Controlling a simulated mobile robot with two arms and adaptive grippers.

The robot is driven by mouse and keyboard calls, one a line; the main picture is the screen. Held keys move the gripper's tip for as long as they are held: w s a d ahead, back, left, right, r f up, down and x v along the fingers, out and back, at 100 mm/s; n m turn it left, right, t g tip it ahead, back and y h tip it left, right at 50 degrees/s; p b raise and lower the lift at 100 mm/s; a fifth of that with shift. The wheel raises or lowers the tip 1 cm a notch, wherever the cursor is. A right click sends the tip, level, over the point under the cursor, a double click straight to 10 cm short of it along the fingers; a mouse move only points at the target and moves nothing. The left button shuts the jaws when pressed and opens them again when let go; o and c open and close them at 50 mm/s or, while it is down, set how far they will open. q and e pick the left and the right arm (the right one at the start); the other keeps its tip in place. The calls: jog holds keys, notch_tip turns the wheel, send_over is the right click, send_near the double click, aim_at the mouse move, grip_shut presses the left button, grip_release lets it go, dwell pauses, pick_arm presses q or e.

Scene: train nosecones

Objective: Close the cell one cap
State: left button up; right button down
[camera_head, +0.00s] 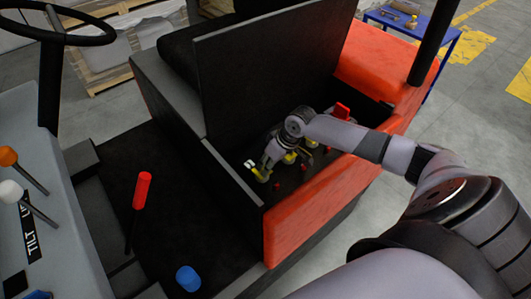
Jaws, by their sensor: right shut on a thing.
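The battery (285,187) sits in the dark open compartment of a red and black forklift. Several small red caps (305,184) and yellow parts (290,158) show on its top. My right gripper (264,168) reaches down into the compartment from the right. It is shut on a small yellow cap (262,177) at the near left part of the battery top. The fingers partly hide this cap, and I cannot tell how far it is closed. No label shows which cap is cell one. My left gripper is not in view.
The raised black cover (270,70) stands behind the compartment. Red bodywork (320,205) borders it in front. A red-handled lever (142,190), a blue cap-like object (188,278) and the steering wheel (75,38) are at left. A blue table (440,42) stands far right.

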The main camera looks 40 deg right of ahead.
dwell(0.3)
jog(key=c, duration=1.5)
grip_release()
jog(key=shift+o, duration=0.2)
jog(key=v, duration=1.2)
jog(key=shift+s, duration=0.1)
